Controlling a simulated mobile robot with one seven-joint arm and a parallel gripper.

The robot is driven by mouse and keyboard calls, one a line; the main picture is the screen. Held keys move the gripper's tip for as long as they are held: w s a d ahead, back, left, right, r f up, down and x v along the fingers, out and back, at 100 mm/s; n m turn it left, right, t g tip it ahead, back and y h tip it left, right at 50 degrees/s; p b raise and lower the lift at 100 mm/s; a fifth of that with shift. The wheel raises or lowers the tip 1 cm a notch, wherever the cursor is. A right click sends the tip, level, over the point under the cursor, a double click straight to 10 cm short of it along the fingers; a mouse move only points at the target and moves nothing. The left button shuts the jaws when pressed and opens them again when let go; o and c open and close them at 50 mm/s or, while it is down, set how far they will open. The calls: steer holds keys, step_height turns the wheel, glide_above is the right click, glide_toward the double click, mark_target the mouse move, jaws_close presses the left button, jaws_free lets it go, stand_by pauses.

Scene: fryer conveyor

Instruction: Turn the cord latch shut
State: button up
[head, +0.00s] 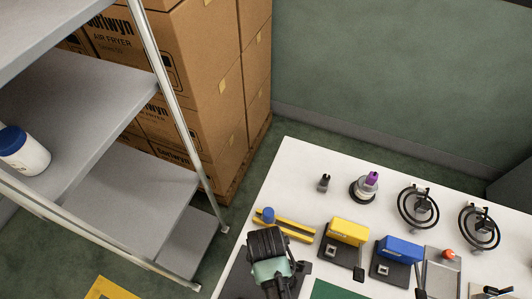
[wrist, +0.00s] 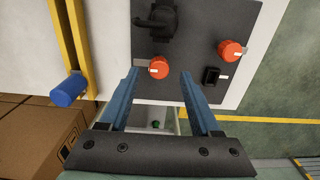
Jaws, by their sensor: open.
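In the wrist view a dark panel (wrist: 190,45) carries a black turn-handle (wrist: 157,18), an orange knob (wrist: 158,66) with a white mark, a second orange knob (wrist: 231,50) and a small black switch (wrist: 211,76). I cannot tell for sure which part is the cord latch. My gripper (wrist: 160,74) is open and empty. Its two blue fingers lie either side of the nearer orange knob in the picture, with a gap on both sides; the depth between them is unclear. In the head view my gripper's fingers and most of the panel are hidden behind my arm.
A yellow rail (wrist: 69,40) with a blue knob (wrist: 68,90) is left of the panel. On the white table (head: 300,170) stand a yellow block (head: 349,230), a blue block (head: 400,248) and two black rings on posts. A shelf rack (head: 110,190) and stacked boxes (head: 195,80) stand left.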

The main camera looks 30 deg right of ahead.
steer(key=shift+f, duration=1.4)
jaws_close()
